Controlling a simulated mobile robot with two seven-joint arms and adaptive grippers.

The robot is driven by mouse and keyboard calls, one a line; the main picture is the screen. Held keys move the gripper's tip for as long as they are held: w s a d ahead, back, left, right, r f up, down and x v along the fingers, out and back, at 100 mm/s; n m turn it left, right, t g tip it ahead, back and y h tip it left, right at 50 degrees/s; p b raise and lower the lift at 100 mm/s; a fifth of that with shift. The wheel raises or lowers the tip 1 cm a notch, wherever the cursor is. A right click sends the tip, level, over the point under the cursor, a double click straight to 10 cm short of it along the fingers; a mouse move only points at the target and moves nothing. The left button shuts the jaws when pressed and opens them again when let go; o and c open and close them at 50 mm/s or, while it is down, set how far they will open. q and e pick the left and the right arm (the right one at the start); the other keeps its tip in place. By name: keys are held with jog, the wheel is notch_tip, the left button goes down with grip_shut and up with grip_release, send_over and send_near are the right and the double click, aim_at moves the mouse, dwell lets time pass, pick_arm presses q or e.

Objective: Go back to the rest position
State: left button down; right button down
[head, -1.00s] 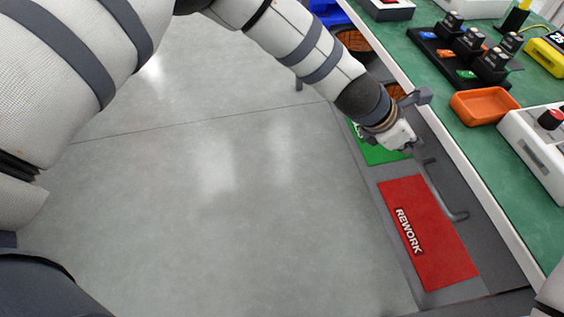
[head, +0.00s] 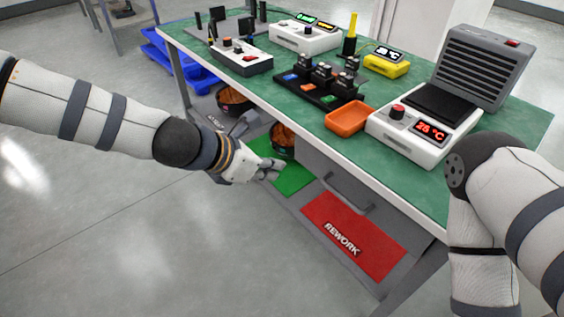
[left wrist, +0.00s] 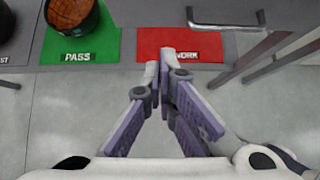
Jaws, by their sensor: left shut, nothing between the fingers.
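My left gripper (head: 268,171) is shut and empty. In the head view it hangs in front of the bench, below the top's edge, by the green mat (head: 290,178). My right arm (head: 490,200) comes in at the right of the head view in front of the bench. Its gripper is out of view.
The green-topped bench (head: 290,65) carries an orange tray (head: 347,118), a black rack (head: 290,98) and a white heater unit (head: 405,150). Below are a red REWORK mat (head: 325,212), a bin (head: 283,143) and a drawer handle (head: 345,197). The floor at left is open.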

pick_arm(q)
jog(key=s+a+f+m+g+y+p, duration=0.15)
jog(key=s+a+f+m, duration=0.25)
jog(key=s+f+m, duration=0.5)
jog(key=s+a+f+m+g+y, duration=0.35)
jog(key=s+f, duration=0.35)
jog(key=s, duration=0.6)
jog(key=s+a+m+g+y, duration=0.1)
jog(key=s+a+m, duration=0.5)
jog(key=s, duration=0.4)
jog(key=s+a+m+g+y+p, duration=0.1)
jog(key=s+a+m+g, duration=0.1)
jog(key=s+a+m, duration=0.4)
jog(key=s+m, duration=0.1)
jog(key=s, duration=0.4)
jog(key=shift+s+a, duration=0.2)
jog(key=shift+a, duration=0.2)
pick_arm(e)
jog(key=shift+t, duration=0.6)
jog(key=w+r, duration=0.3)
jog(key=shift+w, duration=0.1)
